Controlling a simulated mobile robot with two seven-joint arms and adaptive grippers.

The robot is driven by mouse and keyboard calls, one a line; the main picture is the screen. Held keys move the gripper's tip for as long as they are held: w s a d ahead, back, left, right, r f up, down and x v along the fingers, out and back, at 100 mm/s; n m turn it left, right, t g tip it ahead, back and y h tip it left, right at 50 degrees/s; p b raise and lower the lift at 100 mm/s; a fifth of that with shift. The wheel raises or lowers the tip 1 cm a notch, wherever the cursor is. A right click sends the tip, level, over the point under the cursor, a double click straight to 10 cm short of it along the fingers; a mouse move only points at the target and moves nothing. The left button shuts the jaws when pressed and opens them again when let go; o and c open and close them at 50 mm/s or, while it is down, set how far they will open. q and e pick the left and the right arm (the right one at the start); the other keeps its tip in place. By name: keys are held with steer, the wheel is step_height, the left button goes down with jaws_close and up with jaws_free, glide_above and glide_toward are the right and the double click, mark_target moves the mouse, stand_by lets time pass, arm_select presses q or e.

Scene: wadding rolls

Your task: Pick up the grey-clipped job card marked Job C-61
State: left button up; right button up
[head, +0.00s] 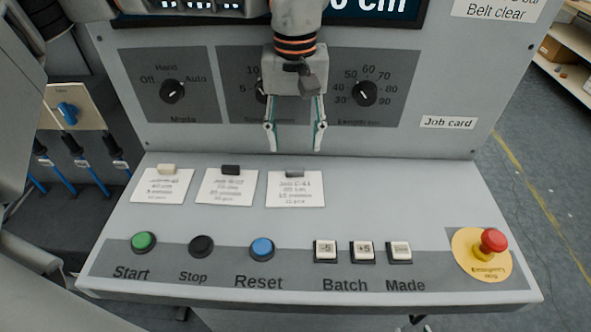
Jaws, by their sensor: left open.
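Three white job cards lie in a row on the sloping console shelf. The grey-clipped card (295,190) is the rightmost; its small grey clip is at its top edge, and its print is too blurred to read surely. The black-clipped card (227,188) is in the middle. The cream-clipped card (161,187) is on the left. My left gripper (294,140) points down with its two fingers apart and nothing between them. In the picture it shows just above the grey-clipped card, apart from it. My right gripper is not in view.
Below the cards are the green Start button (143,242), the black Stop button (201,246), the blue Reset button (262,249) and several batch keys. A red emergency stop (493,241) is at the right. Dials, including the length dial (364,93), are on the upright panel behind. The shelf right of the cards is clear.

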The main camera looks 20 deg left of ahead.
mark_target(295, 169)
arm_select(q)
step_height(295, 169, down, 3)
steer(key=shift+s+r, duration=0.15)
steer(key=shift+r, duration=0.05)
step_height(295, 169, down, 5)
steer(key=shift+f+b, duration=0.1)
steer(key=shift+b, duration=0.2)
steer(key=c, duration=1)
